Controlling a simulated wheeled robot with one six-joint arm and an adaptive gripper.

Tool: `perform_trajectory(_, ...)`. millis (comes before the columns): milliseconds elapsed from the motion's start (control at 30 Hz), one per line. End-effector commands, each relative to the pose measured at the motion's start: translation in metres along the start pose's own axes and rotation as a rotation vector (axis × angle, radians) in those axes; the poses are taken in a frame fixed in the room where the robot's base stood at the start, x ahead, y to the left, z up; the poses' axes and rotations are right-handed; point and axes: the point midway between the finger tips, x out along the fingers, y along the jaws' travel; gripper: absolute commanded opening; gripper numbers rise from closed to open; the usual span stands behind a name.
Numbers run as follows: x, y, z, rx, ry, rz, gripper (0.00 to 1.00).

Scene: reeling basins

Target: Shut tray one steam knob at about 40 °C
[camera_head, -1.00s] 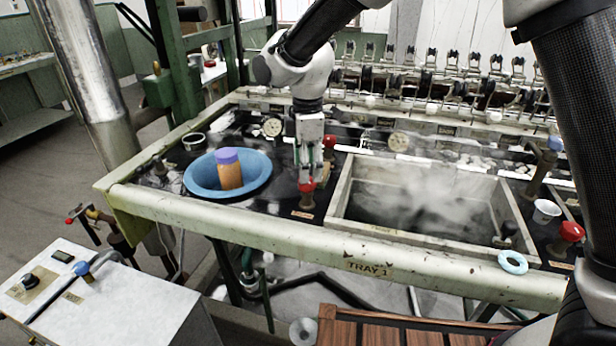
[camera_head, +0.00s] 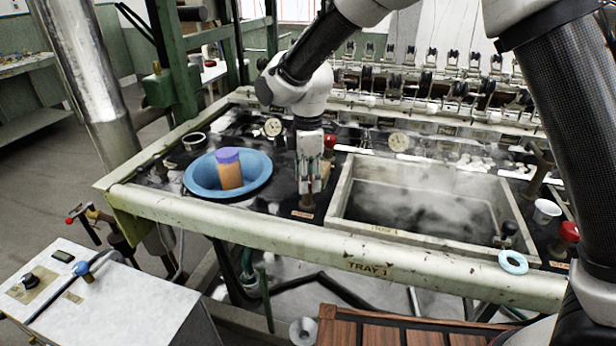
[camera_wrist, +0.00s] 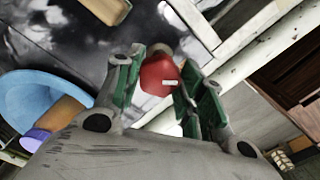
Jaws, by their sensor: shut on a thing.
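My gripper (camera_head: 308,190) points down at the deck just left of the steaming basin (camera_head: 343,183) above the "TRAY 1" label (camera_head: 367,268). In the wrist view, a red knob (camera_wrist: 157,75) with a white pointer mark sits between the green-padded fingers of my gripper (camera_wrist: 162,78), which are shut on it. In the head view my fingers hide this knob. A small label plate (camera_head: 303,214) lies in front of it. Two round dials, one left (camera_head: 272,127) and one right (camera_head: 398,140), stand at the back; their readings are too small to tell.
A blue bowl (camera_head: 258,188) holding an orange, purple-capped container (camera_head: 229,170) stands left of my gripper. Another red knob (camera_head: 329,141) is close behind it. A white cup (camera_head: 545,211) stands at the right.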

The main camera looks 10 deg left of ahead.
Motion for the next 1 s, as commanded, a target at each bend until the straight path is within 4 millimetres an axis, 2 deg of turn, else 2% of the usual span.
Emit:
perform_trajectory(267, -0.0003, 0.0000, -0.0001, 0.080, 0.000, 0.001, 0.16)
perform_trajectory(1000, -0.0005, -0.0010, -0.0006, 0.626, 0.001, 0.001, 0.16)
